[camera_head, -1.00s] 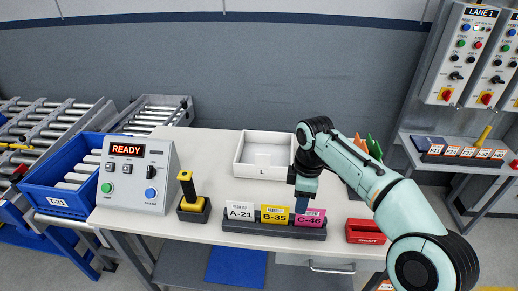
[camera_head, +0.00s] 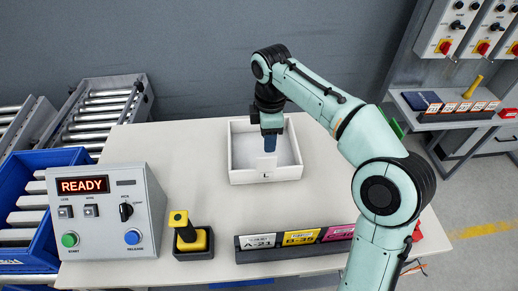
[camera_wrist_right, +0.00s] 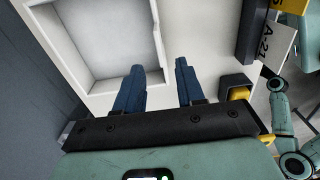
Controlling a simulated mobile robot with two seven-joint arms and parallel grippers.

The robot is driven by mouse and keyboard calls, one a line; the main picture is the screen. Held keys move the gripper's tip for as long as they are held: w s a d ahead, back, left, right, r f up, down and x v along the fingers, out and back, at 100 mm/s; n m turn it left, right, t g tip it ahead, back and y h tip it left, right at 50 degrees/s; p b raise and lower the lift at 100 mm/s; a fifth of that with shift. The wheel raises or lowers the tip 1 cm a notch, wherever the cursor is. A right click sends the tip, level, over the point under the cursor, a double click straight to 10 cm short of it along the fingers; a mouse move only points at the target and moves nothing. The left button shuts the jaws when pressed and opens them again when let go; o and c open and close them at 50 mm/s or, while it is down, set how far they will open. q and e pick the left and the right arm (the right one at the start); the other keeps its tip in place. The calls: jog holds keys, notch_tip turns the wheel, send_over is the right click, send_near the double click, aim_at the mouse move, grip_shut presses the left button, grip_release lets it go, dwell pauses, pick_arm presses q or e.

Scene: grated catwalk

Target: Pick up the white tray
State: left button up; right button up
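The white tray (camera_head: 288,173) is a shallow rectangular box with an "L" label on its front wall, lying on the light tabletop. It fills the upper left of the right wrist view (camera_wrist_right: 100,40). My right gripper (camera_head: 270,143) points down at the tray's front wall, by the label. In the right wrist view, its two blue fingers (camera_wrist_right: 158,68) are apart, with nothing clamped between them. One finger overlaps the tray and the other shows over the table beyond its wall. Whether they touch the wall is unclear. My left gripper is out of view.
A rack of label cards (camera_head: 300,248) lies along the front. A blue bin (camera_head: 35,232) and roller conveyors (camera_head: 95,110) are at the left.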

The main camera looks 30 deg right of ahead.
send_over(266, 168)
notch_tip(266, 168, down, 5)
jog(key=shift+d+f+b, duration=0.25)
jog(key=shift+b, duration=0.25)
notch_tip(266, 168, down, 5)
jog(key=shift+w+a+r+b, duration=0.1)
jog(key=shift+w+b, duration=0.05)
jog(key=shift+b, duration=0.25)
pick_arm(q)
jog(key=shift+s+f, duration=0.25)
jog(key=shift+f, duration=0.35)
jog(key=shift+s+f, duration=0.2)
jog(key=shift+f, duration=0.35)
pick_arm(e)
grip_shut()
jog(key=shift+r, duration=0.1)
